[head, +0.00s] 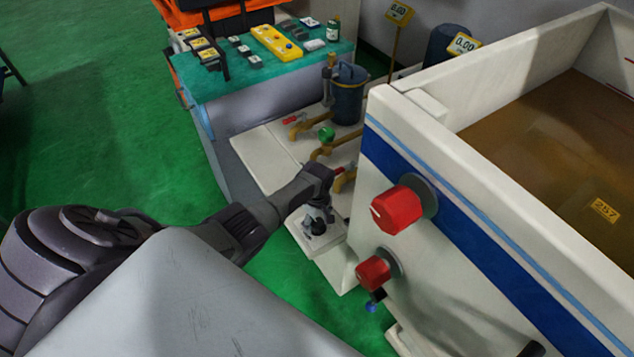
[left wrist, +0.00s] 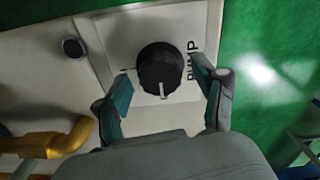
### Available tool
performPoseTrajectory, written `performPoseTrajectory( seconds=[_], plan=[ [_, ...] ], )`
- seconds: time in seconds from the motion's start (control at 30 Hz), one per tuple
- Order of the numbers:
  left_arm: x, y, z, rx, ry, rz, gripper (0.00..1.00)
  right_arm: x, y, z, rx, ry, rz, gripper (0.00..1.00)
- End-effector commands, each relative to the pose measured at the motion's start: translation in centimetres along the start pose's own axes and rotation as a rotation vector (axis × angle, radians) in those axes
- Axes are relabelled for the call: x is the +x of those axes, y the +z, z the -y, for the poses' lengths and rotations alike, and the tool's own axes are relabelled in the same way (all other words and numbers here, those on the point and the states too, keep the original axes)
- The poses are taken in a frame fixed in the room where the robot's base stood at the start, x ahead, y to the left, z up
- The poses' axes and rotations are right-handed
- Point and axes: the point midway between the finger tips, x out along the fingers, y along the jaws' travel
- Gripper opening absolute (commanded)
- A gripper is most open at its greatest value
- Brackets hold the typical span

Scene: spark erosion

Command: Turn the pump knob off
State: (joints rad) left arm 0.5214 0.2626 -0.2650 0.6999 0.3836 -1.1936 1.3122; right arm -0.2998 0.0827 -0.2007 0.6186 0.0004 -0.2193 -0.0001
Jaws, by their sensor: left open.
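The pump knob (left wrist: 160,68) is round and black, on a white panel (left wrist: 128,22) lettered "PUMP" in the left wrist view. Its white pointer mark faces the bottom of that picture. My left gripper (left wrist: 163,82) is open, with one teal-tipped finger on each side of the knob. Gaps show between the fingers and the knob, and I see no contact. In the head view my left gripper (head: 318,208) points down over the small white ledge beside the tank, and the knob is mostly hidden there. My right gripper is in neither view.
A white tank (head: 480,230) of brown liquid stands at the right, with a large red knob (head: 397,210) and a smaller red knob (head: 373,273) on its side. Brass pipes (head: 322,152) and a dark canister (head: 348,95) stand behind my gripper. Green floor is open at left.

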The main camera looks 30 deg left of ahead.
Motion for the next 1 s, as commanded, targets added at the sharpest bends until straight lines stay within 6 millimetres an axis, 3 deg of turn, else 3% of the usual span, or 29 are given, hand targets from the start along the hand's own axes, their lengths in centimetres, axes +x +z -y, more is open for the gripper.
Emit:
performPoseTrajectory(
  seconds=[0.27,0.7,1.0],
  plan=[
    [-2.7,-0.1,0.0,0.001,0.004,-0.002,0.7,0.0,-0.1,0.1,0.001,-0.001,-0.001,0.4],
    [-10.7,-0.1,0.0,-0.001,0.003,-0.002,0.7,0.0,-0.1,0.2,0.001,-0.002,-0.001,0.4],
    [-11.9,-0.1,0.0,-0.002,0.0,-0.001,0.7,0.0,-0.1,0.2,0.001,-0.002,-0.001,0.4]
  ],
)
